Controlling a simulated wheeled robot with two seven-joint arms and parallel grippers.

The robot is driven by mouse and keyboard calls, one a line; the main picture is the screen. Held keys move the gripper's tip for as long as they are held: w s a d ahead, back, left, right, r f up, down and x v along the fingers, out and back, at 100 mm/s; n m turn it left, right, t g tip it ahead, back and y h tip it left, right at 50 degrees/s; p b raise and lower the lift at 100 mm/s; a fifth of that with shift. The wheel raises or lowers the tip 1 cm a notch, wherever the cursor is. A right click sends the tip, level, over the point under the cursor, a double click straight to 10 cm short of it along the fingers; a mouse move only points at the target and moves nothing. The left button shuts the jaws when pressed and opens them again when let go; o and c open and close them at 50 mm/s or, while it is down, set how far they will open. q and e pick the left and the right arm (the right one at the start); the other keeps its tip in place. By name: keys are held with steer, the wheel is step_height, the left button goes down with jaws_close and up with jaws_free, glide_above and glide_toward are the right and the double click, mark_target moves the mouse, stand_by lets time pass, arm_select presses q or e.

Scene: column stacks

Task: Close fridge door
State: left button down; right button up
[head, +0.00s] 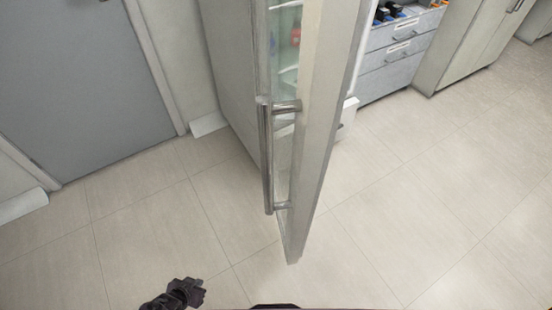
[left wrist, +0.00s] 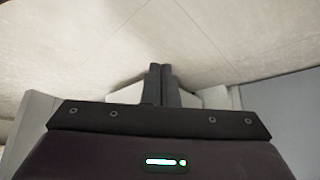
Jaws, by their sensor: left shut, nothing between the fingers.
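The fridge door (head: 325,120) stands open in the middle of the head view, seen nearly edge-on, and swung out toward me. Its long metal handle (head: 266,160) is on the left face of the door. The fridge body (head: 228,70) stands behind it, and part of the inside shows past the door. My left gripper (head: 188,292) is low in the head view, left of the door and apart from it. In the left wrist view the two fingers (left wrist: 160,84) are together with nothing between them. My right gripper is in neither view.
A grey room door (head: 80,80) is at the left. Grey drawers (head: 395,60) and a pale cabinet (head: 465,50) stand at the right back. The tiled floor (head: 130,230) is clear on both sides of the fridge door.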

arm_select(q)
steer(key=w+d+r+m+t+h+p, duration=0.15)
steer(key=w+r+h, duration=0.25)
steer(key=w+r, duration=0.7)
steer(key=w+d+r+m+t+h+b, duration=0.1)
steer(key=w+d+r+m+t+h, duration=0.2)
steer(key=w+r, duration=0.75)
steer(key=s+d+r+m+g+h, duration=0.2)
steer(key=s+d+r+m+h, duration=0.1)
steer(key=r, duration=0.5)
steer(key=s+d+r+m+g+h+p, duration=0.1)
steer(key=s+d+r+m+g+h, duration=0.2)
steer(key=r, duration=0.6)
steer(key=s+d+r+m+g+h, duration=0.2)
steer(key=s+d+r+h, duration=0.15)
steer(key=r, duration=0.45)
steer(key=w+d+p, duration=0.1)
steer(key=d+p, duration=0.2)
steer(key=d, duration=0.9)
steer(key=shift+w+d+r+y+p, duration=0.3)
steer(key=shift+w+d+y+p, duration=0.05)
steer(key=shift+w+d+y, duration=0.1)
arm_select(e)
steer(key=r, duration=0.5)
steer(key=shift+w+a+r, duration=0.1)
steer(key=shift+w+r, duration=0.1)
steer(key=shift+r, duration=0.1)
